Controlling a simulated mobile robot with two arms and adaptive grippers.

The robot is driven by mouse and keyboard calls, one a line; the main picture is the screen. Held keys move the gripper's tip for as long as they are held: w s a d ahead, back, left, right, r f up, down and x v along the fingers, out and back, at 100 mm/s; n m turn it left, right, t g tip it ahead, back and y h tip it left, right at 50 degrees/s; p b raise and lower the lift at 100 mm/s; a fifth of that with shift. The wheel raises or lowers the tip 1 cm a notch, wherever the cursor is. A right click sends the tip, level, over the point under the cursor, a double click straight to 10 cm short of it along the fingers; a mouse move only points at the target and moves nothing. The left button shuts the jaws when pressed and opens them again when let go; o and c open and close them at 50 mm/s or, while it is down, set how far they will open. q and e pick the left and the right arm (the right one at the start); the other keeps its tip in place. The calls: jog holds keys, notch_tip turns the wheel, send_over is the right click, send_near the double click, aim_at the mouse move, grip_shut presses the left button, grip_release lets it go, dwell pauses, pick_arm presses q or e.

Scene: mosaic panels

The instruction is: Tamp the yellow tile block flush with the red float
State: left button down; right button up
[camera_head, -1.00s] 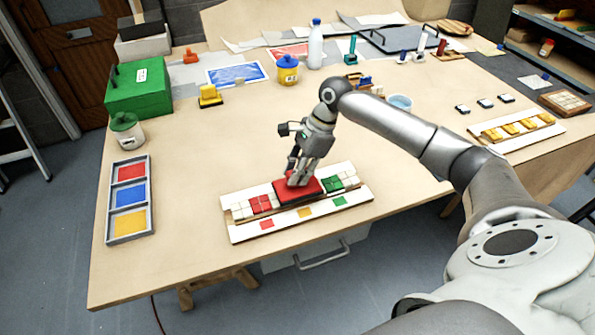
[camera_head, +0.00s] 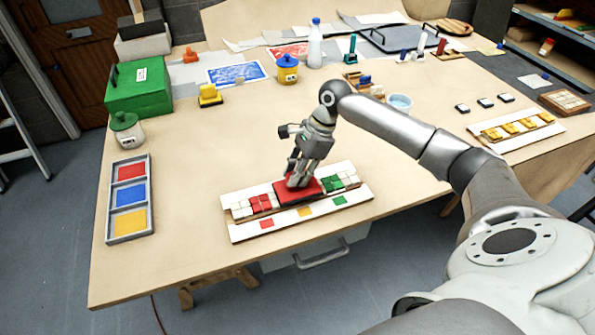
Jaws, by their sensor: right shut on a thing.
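The red float (camera_head: 286,196) lies over the middle of the white mosaic panel (camera_head: 228,200), between the red tile block (camera_head: 260,203) and the green tile block (camera_head: 332,184). No yellow tile block shows on the panel; the float covers the spot between red and green. My right gripper (camera_head: 296,180) points down and is shut on the red float's grip from above. The float looks level on the tiles, but I cannot tell how firmly it touches. My left gripper is not in view.
A white strip with red, yellow and green squares (camera_head: 285,228) lies in front of the panel. A grey tray (camera_head: 148,207) with red, blue and yellow compartments is at the left. At the right, a white board (camera_head: 540,134) holds yellow pieces. Bare tabletop surrounds the panel.

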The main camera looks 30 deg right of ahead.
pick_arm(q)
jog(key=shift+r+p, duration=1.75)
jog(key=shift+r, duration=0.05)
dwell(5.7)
